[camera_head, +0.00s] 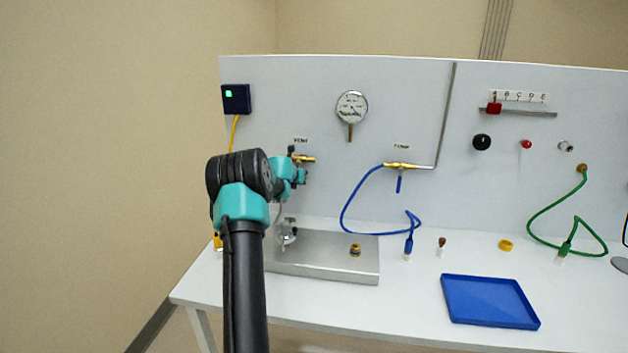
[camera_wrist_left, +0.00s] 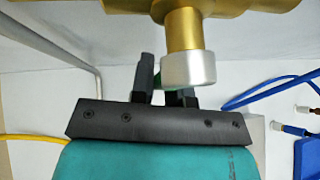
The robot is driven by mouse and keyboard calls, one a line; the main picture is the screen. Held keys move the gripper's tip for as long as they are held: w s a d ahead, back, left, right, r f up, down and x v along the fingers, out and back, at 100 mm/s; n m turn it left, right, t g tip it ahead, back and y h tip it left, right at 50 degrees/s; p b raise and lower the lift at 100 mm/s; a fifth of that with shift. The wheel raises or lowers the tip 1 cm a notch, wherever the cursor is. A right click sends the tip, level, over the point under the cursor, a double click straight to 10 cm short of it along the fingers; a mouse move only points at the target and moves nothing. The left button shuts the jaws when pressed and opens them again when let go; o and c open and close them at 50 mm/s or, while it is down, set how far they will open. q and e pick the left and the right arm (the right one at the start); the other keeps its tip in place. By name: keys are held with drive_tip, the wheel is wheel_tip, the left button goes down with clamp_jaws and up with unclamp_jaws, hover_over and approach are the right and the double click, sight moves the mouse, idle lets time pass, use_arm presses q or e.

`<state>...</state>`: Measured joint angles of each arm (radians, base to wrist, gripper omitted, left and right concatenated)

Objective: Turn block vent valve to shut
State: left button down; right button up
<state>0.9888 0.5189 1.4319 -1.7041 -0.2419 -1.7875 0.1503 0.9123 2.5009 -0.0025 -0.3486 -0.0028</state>
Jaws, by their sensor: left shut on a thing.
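The brass vent valve (camera_head: 306,159) is on the upright panel under the VENT label. In the left wrist view its brass body (camera_wrist_left: 205,20) crosses the top, with a silver collar (camera_wrist_left: 188,68) on its stem. My left gripper (camera_head: 292,153) is at this valve. In the left wrist view its dark fingers (camera_wrist_left: 164,88) are just beside and below the collar. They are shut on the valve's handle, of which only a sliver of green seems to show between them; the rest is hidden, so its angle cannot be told. My right gripper is not in view.
A metal block (camera_head: 325,265) with fittings stands on the white bench below the valve. A blue hose (camera_head: 350,205) hangs from the brass pump valve (camera_head: 402,166) to the right. A blue tray (camera_head: 489,322) lies at the bench front. A gauge (camera_head: 351,106) is above right.

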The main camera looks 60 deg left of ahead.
use_arm(q)
drive_tip(key=shift+s+a, duration=0.15)
drive_tip(key=shift+s, duration=0.05)
drive_tip(key=shift+m, duration=0.3)
drive_tip(key=c, duration=1.1)
unclamp_jaws()
drive_tip(key=v, duration=1.7)
drive_tip(key=shift+d+r, duration=0.2)
drive_tip(key=shift+d, duration=0.1)
drive_tip(key=shift+w, duration=0.2)
